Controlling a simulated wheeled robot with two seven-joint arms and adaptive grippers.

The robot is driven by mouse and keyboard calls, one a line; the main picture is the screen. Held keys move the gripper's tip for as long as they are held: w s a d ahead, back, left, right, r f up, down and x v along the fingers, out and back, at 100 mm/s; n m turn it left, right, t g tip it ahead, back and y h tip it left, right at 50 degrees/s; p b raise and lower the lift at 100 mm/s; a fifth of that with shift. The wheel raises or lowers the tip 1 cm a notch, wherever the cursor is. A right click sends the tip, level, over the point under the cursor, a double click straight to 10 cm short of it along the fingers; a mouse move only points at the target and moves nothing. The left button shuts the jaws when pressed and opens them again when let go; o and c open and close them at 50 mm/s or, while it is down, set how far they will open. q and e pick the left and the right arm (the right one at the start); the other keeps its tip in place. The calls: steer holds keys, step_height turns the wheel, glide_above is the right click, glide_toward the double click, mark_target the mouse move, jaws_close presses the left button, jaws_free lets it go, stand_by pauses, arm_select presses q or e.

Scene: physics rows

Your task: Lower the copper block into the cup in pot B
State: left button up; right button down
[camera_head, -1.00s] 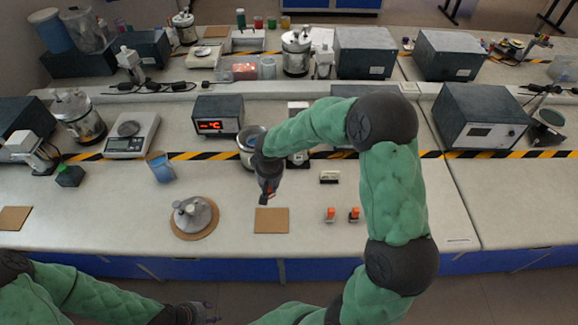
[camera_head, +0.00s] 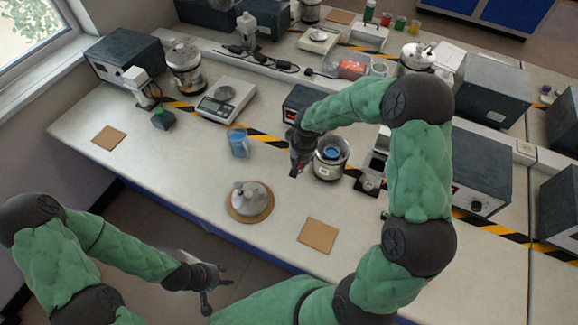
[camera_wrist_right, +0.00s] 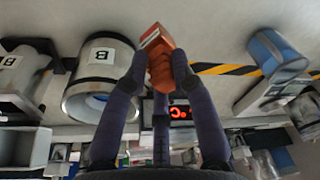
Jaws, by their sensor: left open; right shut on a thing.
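Pot B (camera_head: 331,160) is a metal pot with its lid off, and a blue cup (camera_head: 332,153) shows inside it in the head view. My right gripper (camera_head: 297,170) points down just left of the pot's rim, not over the opening. In the right wrist view its fingers are shut on the copper block (camera_wrist_right: 158,55), an orange block with a pale, red-edged face. Pot B (camera_wrist_right: 97,80) is beside the block there, apart from it. In the head view the block is hard to make out. My left gripper (camera_head: 216,285) is open and empty beyond the bench's front edge.
A grey lid (camera_head: 248,194) lies on a round cork mat in front of pot B. A square cork mat (camera_head: 318,236) is bare. A blue beaker (camera_head: 238,142), a balance (camera_head: 226,102) and a control box (camera_head: 300,101) stand nearby. Striped tape crosses the bench.

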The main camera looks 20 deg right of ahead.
arm_select(q)
step_height(320, 180, up, 11)
steer(key=p, duration=1)
arm_select(e)
steer(key=w+d+r+m, duration=0.2)
steer(key=d+r, duration=0.7)
steer(key=d, duration=0.5)
arm_select(q)
step_height(320, 180, down, 8)
steer(key=b, duration=0.8)
arm_select(e)
step_height(320, 180, down, 11)
steer(key=shift+d, duration=0.45)
arm_select(q)
steer(key=shift+f, duration=0.25)
arm_select(e)
steer(key=shift+r, duration=0.1)
steer(key=c, duration=1.3)
jaws_free()
steer(key=shift+s, duration=0.1)
arm_select(q)
steer(key=shift+r, duration=0.1)
arm_select(e)
steer(key=shift+r, duration=0.1)
